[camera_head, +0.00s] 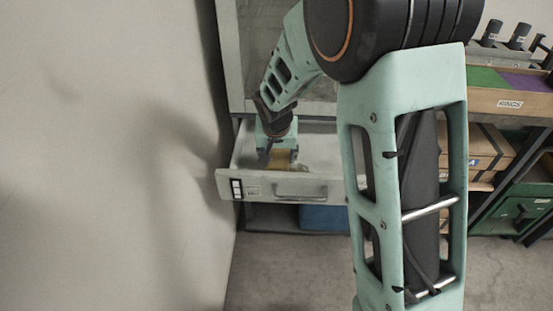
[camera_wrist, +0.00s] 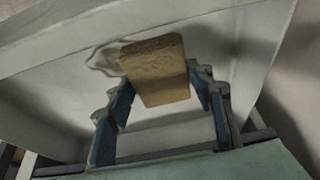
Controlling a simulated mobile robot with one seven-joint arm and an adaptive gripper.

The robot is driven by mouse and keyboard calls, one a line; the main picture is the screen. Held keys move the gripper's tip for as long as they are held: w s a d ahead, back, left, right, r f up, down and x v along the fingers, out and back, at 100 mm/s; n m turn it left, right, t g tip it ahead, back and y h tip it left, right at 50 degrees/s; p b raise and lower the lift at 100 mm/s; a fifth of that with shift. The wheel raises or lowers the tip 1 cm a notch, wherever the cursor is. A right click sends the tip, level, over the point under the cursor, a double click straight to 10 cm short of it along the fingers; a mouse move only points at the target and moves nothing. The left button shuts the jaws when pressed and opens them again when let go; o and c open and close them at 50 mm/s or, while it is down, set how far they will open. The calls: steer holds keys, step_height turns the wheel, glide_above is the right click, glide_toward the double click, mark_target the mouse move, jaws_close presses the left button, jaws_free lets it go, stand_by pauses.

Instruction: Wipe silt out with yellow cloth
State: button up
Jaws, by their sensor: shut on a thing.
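The yellow cloth (camera_wrist: 155,70) shows in the wrist view as a folded, block-like brownish-yellow pad between the two fingers of my gripper (camera_wrist: 160,92). My gripper is shut on it. In the head view, my gripper (camera_head: 270,154) reaches down into the open drawer (camera_head: 228,171), with the yellow cloth (camera_head: 282,158) low inside it. A pale, wrinkled smear (camera_wrist: 104,58) lies beside the cloth in the wrist view; it may be silt. Whether the cloth touches the drawer floor is hard to tell.
The drawer has a front handle (camera_head: 300,190) and stands close to the wall (camera_head: 110,150) on the left. A blue bin (camera_head: 323,218) sits below it. Cardboard boxes (camera_head: 487,150) and a green case (camera_head: 520,208) are on the right. My arm hides much of the middle.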

mark_target(278, 153)
steer(key=shift+r+p, duration=1.05)
steer(key=shift+r, duration=0.75)
steer(key=shift+r+p, duration=0.1)
steer(key=shift+p, duration=0.7)
